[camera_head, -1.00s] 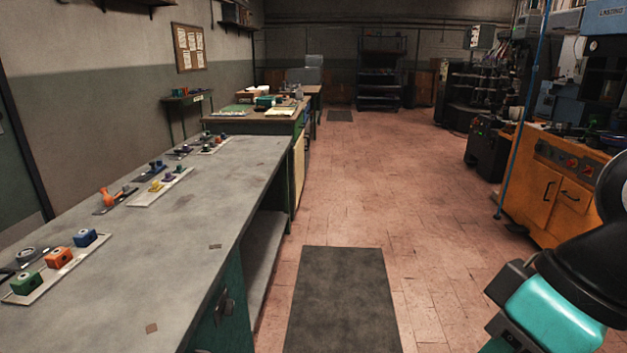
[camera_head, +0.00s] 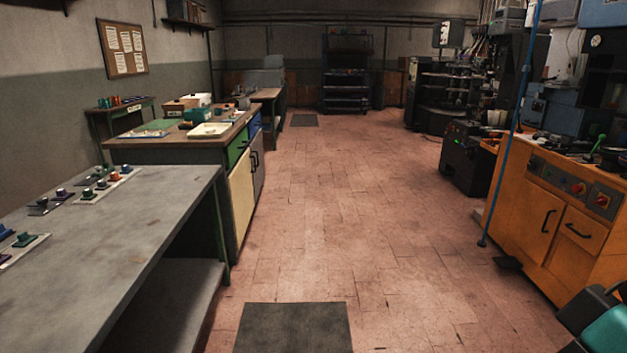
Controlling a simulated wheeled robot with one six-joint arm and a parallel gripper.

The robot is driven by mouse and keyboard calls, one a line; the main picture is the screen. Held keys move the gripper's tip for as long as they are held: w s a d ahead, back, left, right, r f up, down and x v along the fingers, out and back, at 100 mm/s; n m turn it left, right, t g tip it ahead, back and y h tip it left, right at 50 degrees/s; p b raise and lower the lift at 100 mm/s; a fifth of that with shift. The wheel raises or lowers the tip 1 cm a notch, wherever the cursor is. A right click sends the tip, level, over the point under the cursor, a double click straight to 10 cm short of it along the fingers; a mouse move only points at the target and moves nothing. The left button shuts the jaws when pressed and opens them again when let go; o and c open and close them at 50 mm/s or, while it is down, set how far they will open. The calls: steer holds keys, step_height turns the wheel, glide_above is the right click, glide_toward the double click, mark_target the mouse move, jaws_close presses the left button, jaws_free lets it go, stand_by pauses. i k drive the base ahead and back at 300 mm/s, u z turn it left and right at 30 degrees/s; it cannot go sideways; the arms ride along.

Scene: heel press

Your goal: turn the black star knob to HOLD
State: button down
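I cannot make out a black star knob or a HOLD mark in this view. The small knobs on the bench plates (camera_head: 108,184) at the left are too small to tell their shape or any lettering. The orange machine (camera_head: 527,193) at the right carries a front panel with red switches (camera_head: 578,188). A teal and black part of my arm shows in the bottom right corner. My gripper is not in view.
A grey workbench (camera_head: 120,222) runs along the left. A cabinet with cream and green fronts (camera_head: 240,190) stands beyond it. A blue pole (camera_head: 505,150) rises before the orange machine. The tiled floor (camera_head: 340,220) between is clear, with a dark mat (camera_head: 293,328) in front.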

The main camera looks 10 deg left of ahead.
mark_target(41, 202)
steer(key=u, duration=0.3)
steer(key=i, duration=1.3)
steer(key=u, duration=1.45)
steer(key=i, duration=0.85)
steer(key=z, duration=1)
steer(key=i, duration=2.4)
steer(key=u, duration=3.35)
